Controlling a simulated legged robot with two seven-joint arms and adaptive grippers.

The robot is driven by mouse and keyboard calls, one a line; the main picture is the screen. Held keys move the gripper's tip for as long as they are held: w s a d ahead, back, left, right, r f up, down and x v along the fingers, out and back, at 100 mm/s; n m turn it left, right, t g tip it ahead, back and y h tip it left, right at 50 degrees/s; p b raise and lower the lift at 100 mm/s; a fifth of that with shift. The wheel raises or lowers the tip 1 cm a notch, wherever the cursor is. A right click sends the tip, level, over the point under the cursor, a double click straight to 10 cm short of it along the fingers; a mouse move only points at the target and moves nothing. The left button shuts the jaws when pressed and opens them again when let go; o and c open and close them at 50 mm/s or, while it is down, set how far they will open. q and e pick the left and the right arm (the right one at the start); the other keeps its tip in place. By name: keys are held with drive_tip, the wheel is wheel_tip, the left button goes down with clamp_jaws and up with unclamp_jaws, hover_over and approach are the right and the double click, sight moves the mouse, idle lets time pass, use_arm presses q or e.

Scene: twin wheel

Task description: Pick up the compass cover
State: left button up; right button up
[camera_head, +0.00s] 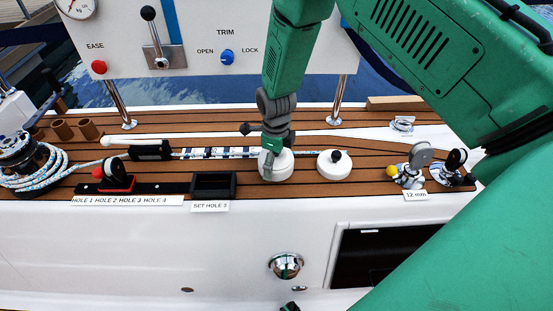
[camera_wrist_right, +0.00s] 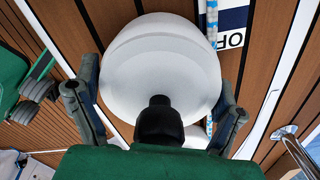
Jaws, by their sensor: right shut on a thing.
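A white round cover (camera_head: 276,172), which I take for the compass cover, sits on the wooden deck under my right gripper (camera_head: 276,150). In the right wrist view the white cover (camera_wrist_right: 160,62) fills the middle, with a black knob (camera_wrist_right: 158,122) at its near side. The two grey fingers of the right gripper are on opposite sides of the white cover, shut on it. The gripper hides part of the cover in the head view. My left gripper does not show.
Another white round piece with a black knob (camera_head: 334,168) stands just right of the cover. A black tray (camera_head: 213,196) is to the left, beside a striped rope. Metal fittings (camera_head: 410,170) stand at right. A white panel (camera_head: 190,60) rises behind. My green arm covers the right side.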

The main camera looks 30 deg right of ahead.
drive_tip(key=shift+d, duration=0.35)
drive_tip(key=r+p, duration=0.1)
drive_tip(key=d+r, duration=0.1)
drive_tip(key=r, duration=0.1)
drive_tip(key=shift+r+p, duration=0.2)
drive_tip(key=shift+p, duration=0.15)
drive_tip(key=r+p, duration=0.1)
drive_tip(key=r, duration=0.2)
drive_tip(key=a+r+p, duration=0.1)
drive_tip(key=r, duration=0.2)
drive_tip(key=shift+a+r, duration=0.2)
drive_tip(key=shift+s+d, duration=0.15)
drive_tip(key=shift+d, duration=0.15)
drive_tip(key=shift+s+r+n, duration=0.2)
drive_tip(key=shift+r+n, duration=0.1)
drive_tip(key=shift+n, duration=0.4)
use_arm(q)
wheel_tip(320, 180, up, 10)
drive_tip(key=p, duration=0.6)
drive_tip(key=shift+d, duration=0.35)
use_arm(e)
drive_tip(key=s+a+r+n, duration=0.4)
drive_tip(key=s+r+n, duration=0.1)
drive_tip(key=n, duration=0.9)
drive_tip(key=s+a+r+n, duration=0.4)
drive_tip(key=s+r+n, duration=0.2)
drive_tip(key=n, duration=0.7)
drive_tip(key=shift+s+a+r+n+y, duration=0.25)
drive_tip(key=shift+s+r+n+y, duration=0.05)
drive_tip(key=shift+r+n, duration=0.15)
